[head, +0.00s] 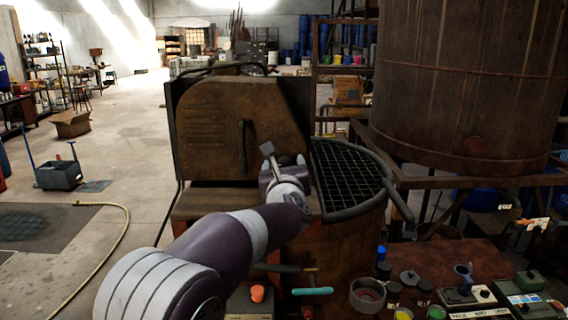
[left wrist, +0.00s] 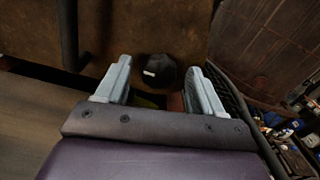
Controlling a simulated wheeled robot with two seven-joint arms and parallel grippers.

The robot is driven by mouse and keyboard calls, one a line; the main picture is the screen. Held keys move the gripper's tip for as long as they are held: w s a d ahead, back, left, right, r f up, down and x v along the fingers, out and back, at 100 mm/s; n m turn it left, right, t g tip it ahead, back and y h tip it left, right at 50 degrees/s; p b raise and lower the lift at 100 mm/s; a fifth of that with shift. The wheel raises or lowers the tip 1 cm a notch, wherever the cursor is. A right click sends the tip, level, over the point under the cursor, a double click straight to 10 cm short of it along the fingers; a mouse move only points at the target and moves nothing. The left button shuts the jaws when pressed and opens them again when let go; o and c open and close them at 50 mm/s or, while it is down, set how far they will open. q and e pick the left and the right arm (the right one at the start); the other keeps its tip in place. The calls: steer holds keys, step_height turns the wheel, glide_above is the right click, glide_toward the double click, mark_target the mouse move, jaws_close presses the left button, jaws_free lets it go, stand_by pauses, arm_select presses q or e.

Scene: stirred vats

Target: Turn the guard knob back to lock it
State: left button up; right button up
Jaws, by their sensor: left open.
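The guard knob (left wrist: 157,72) is a round black knob with a short white mark, seen in the left wrist view against a rusty brown panel. My left gripper (left wrist: 159,78) is open, with one pale finger on each side of the knob and a gap on both sides. In the head view my left gripper (head: 283,157) is at the right part of the rusty machine's front, and the knob is hidden behind it. The black mesh guard (head: 347,178) lies flat to the right of the gripper. My right gripper is not in view.
The rusty machine housing (head: 210,130) has a dark vertical handle (head: 242,147) left of my gripper. A large rusty vat (head: 465,80) stands at the right. A bench (head: 430,258) with jars and small devices is at the lower right. The floor at the left is mostly open.

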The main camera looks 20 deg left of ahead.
arm_select(q)
steer(key=c, duration=1.1)
